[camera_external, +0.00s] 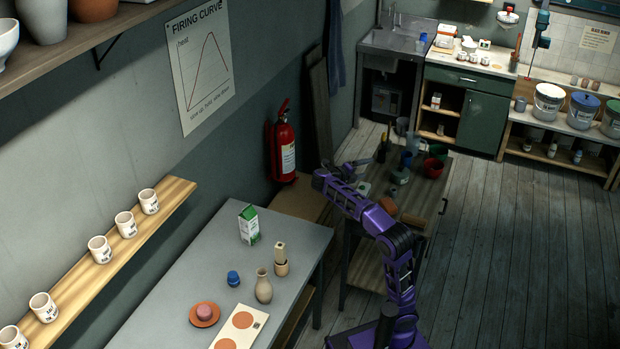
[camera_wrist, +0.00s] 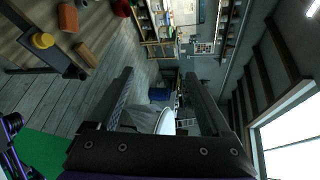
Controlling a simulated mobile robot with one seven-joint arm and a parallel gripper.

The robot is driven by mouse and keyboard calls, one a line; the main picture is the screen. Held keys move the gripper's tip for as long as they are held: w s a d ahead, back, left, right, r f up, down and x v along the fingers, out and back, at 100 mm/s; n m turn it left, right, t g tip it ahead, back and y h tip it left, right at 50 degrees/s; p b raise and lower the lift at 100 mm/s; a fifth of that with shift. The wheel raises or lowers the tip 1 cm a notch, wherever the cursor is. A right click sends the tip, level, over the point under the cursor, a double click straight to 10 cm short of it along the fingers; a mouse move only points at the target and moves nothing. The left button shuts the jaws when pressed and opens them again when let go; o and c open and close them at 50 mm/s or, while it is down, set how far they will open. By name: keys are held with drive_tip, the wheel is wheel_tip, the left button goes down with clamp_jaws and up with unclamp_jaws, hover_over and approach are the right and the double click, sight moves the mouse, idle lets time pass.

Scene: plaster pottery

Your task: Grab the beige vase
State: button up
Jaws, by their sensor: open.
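The beige vase (camera_external: 263,285) stands upright near the right edge of the grey table in the external view, with a narrow neck and rounded body. It does not show in the wrist view. My gripper (camera_wrist: 159,73) is open in the wrist view, its two dark fingers spread wide, with nothing held between them. In the external view my purple arm is raised to the right of the grey table, near the dark workbench. My gripper is well apart from the vase; its fingers are hard to make out there.
Around the vase on the grey table (camera_external: 185,260) are a milk carton (camera_external: 249,224), a blue jar (camera_external: 233,278), a wooden-topped pot (camera_external: 281,262), an orange dish (camera_external: 204,315) and a pale board (camera_external: 238,330). A cluttered workbench (camera_external: 372,270) stands behind my arm. A cup shelf (camera_external: 110,262) lines the wall.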

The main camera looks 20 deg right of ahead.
drive_tip(key=w+a+f+n+t+p, duration=0.1)
drive_tip(key=a+f+n+t, duration=0.25)
drive_tip(key=a, duration=0.35)
drive_tip(key=a+f+n+t, duration=0.2)
drive_tip(key=a+f+n, duration=0.15)
drive_tip(key=a, duration=0.25)
drive_tip(key=n+t+y+p, duration=0.3)
drive_tip(key=n+t+y, duration=0.4)
drive_tip(key=n+y, duration=1.95)
approach(266, 277)
drive_tip(key=w+a+r+n+h, duration=0.1)
drive_tip(key=w+h, duration=0.1)
drive_tip(key=w+a+n+h, duration=0.2)
drive_tip(key=w, duration=0.1)
drive_tip(key=w+a+r+n+h+b, duration=0.1)
drive_tip(key=w+a+n+h, duration=0.1)
drive_tip(key=shift+w+a+r+g, duration=0.2)
drive_tip(key=shift+a+r+g, duration=0.05)
drive_tip(key=shift+r, duration=0.1)
drive_tip(key=shift+a+x, duration=0.2)
drive_tip(key=shift+x, duration=2.4)
drive_tip(key=shift+r, duration=0.2)
clamp_jaws()
